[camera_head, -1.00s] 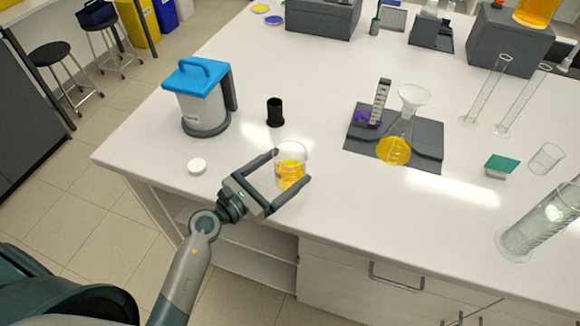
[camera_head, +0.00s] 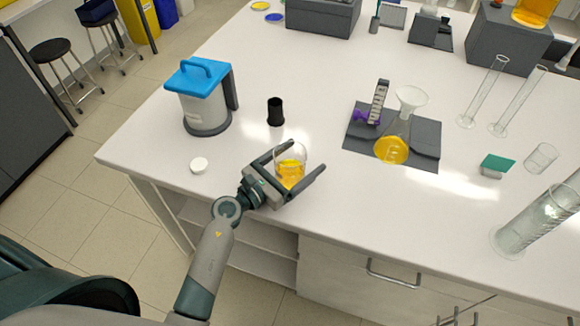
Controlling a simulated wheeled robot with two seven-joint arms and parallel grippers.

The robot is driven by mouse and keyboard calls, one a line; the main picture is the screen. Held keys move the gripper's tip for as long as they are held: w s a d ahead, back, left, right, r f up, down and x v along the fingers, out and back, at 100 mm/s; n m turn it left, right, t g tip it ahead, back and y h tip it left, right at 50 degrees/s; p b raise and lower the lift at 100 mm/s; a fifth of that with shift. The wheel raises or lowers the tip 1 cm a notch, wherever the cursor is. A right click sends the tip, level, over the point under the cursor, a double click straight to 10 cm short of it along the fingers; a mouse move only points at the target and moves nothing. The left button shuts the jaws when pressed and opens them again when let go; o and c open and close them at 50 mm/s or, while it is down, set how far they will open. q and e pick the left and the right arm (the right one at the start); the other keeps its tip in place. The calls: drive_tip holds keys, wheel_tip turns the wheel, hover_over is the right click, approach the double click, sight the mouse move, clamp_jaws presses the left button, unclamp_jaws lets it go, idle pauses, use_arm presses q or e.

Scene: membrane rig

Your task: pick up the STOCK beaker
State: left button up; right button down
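A clear glass beaker (camera_head: 290,172) with yellow-orange liquid stands on the white bench near its front edge. No label can be read on it, so I cannot confirm it is the STOCK beaker. My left gripper (camera_head: 300,160) reaches in from the front left. Its two fingers are spread, one on the far left side of the beaker and one on the near right side. The beaker is between them, and I cannot tell whether either finger touches it. My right gripper is not in view.
A blue-lidded container (camera_head: 203,97), a black cup (camera_head: 275,111) and a white cap (camera_head: 199,165) stand left of and behind the beaker. A flask with a funnel (camera_head: 393,148) sits on a dark plate to the right. Glass cylinders (camera_head: 540,215) stand farther right.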

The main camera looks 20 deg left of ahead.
use_arm(q)
drive_tip(key=shift+c, duration=0.2)
drive_tip(key=c, duration=1.3)
drive_tip(key=shift+r, duration=0.25)
drive_tip(key=shift+r+p, duration=0.15)
drive_tip(key=shift+p, duration=0.15)
